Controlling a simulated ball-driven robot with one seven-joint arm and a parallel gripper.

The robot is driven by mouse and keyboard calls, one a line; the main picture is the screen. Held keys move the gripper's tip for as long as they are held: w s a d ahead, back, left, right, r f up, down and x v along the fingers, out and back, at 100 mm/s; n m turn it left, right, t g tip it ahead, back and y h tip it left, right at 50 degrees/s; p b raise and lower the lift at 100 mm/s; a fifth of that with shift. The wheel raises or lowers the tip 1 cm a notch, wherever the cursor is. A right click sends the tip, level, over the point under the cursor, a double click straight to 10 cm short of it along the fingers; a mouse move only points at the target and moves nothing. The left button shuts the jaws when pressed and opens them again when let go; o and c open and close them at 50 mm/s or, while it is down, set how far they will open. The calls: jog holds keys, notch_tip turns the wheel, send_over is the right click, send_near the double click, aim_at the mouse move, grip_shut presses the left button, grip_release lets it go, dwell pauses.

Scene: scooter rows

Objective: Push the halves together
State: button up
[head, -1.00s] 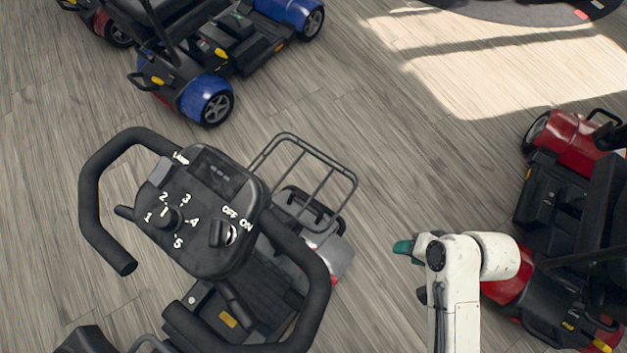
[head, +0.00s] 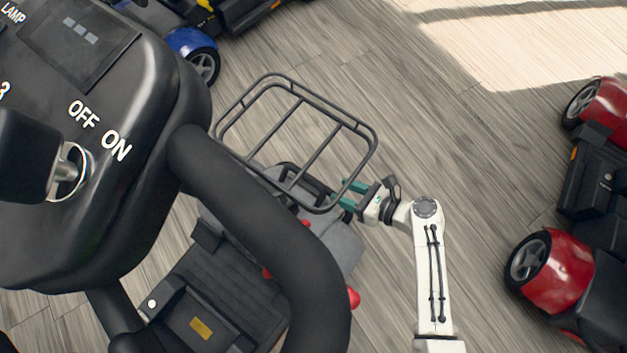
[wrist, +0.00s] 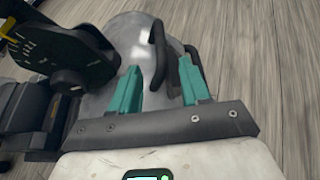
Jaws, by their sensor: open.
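The nearest scooter fills the left of the head view, with its black tiller head (head: 100,150) and handlebar (head: 290,260) in front. Below them are its dark deck (head: 215,290) and a grey body section (head: 343,243) with red parts. In the wrist view the body (wrist: 115,45) is rounded and grey, with a black loop handle (wrist: 158,45). My gripper (head: 346,194) is open at the basket's right edge; in the wrist view its teal fingers (wrist: 160,68) are apart, with the handle beyond and between them. I cannot tell whether they touch, and the joint between the halves is hidden.
A wire basket (head: 300,140) sits on the scooter beside my gripper. A red scooter (head: 565,275) stands at the right, and a blue one (head: 200,55) at the upper left. Bare wooden floor (head: 440,130) lies between them.

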jog(key=b+x, duration=0.4)
jog(key=x, duration=0.5)
jog(key=shift+w+a+f, duration=0.1)
jog(key=shift+a+f, duration=0.15)
jog(key=shift+f, duration=0.05)
jog(key=shift+w+a+f+b, duration=0.1)
jog(key=shift+w+a+b, duration=0.2)
jog(key=shift+a+b, duration=0.2)
jog(key=shift+c, duration=0.2)
grip_shut()
